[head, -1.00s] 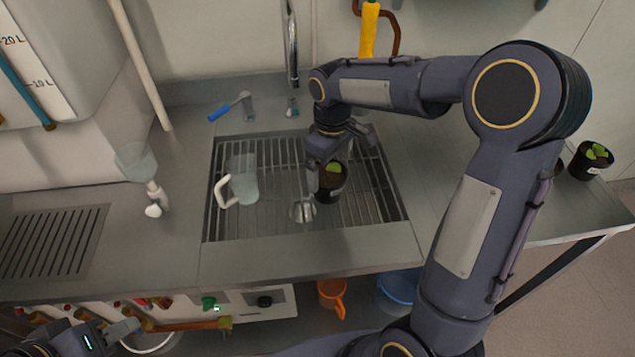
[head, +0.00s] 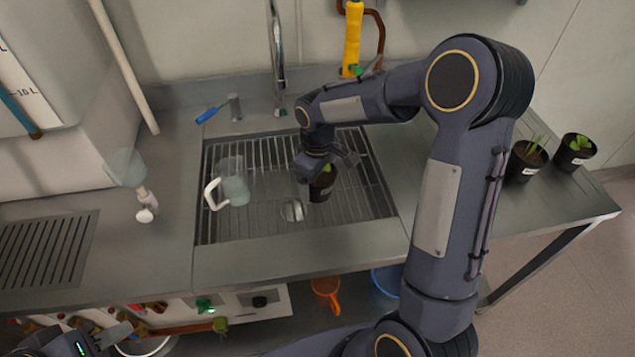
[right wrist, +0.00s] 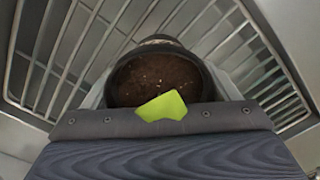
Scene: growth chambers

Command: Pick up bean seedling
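A dark pot (head: 322,190) with a green-leaved seedling stands upright on the sink grate. Its plant is mostly hidden by my right gripper in the head view. In the right wrist view, the pot's brown soil (right wrist: 155,80) and one bright green leaf (right wrist: 163,106) show; the gripper body hides the rest. My right gripper (head: 326,170) is low over this pot, fingers spread, one on each side; contact cannot be told. My left gripper (head: 112,338) is only partly in view at the lower left, away from the pots.
A clear jug (head: 233,185) with a white handle stands left of the pot on the grate. A spiky-leaved pot (head: 525,162) and a broad-leaved pot (head: 575,153) stand on the right counter. A tap (head: 277,60) rises behind the sink. The front counter strip is clear.

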